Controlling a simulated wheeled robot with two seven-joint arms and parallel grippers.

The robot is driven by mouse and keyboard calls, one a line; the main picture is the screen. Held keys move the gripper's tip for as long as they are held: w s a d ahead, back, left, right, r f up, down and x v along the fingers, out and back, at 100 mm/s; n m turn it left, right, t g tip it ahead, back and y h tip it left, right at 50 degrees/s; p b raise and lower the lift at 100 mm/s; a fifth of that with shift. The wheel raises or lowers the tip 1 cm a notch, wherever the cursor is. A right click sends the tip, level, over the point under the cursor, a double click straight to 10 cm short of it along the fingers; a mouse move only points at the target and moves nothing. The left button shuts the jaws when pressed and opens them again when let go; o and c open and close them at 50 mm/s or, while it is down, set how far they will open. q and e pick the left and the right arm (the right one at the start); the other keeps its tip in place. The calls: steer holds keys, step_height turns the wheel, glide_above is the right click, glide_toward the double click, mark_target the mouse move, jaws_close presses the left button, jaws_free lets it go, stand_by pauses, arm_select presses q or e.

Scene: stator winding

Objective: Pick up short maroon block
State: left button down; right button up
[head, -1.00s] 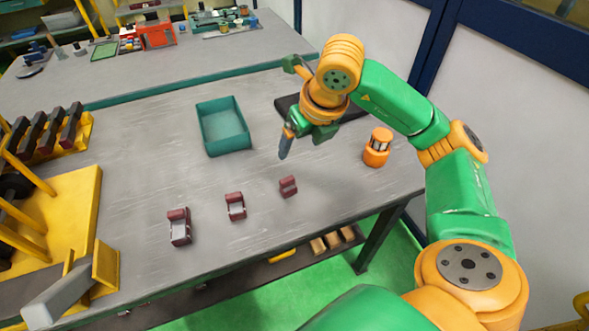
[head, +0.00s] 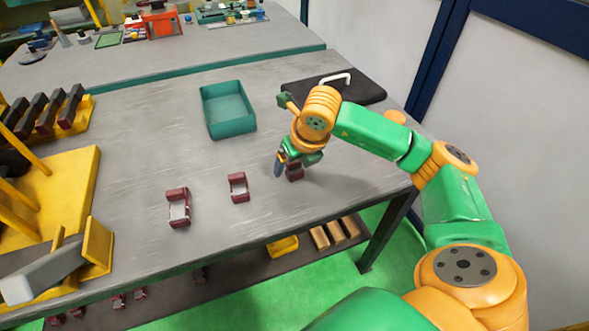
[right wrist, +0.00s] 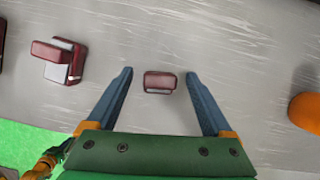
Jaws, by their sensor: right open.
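The short maroon block (head: 295,173) lies on the grey table, partly hidden behind my right gripper in the head view. In the right wrist view the short maroon block (right wrist: 159,81) lies between the two blue fingers, with a gap on each side. My right gripper (right wrist: 159,74) is open and empty, pointing down; in the head view it (head: 287,167) hangs at the block. A larger maroon block (head: 238,187) with a pale inner face lies to its left, and the largest maroon block (head: 178,207) lies further left. My left gripper is not in view.
A teal open bin (head: 205,113) stands behind the blocks. A black case (head: 361,90) with a white handle lies at the back right. A yellow fixture (head: 70,185) takes up the left side. The table between bin and blocks is clear.

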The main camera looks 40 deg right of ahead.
jaws_close()
stand_by(1.4)
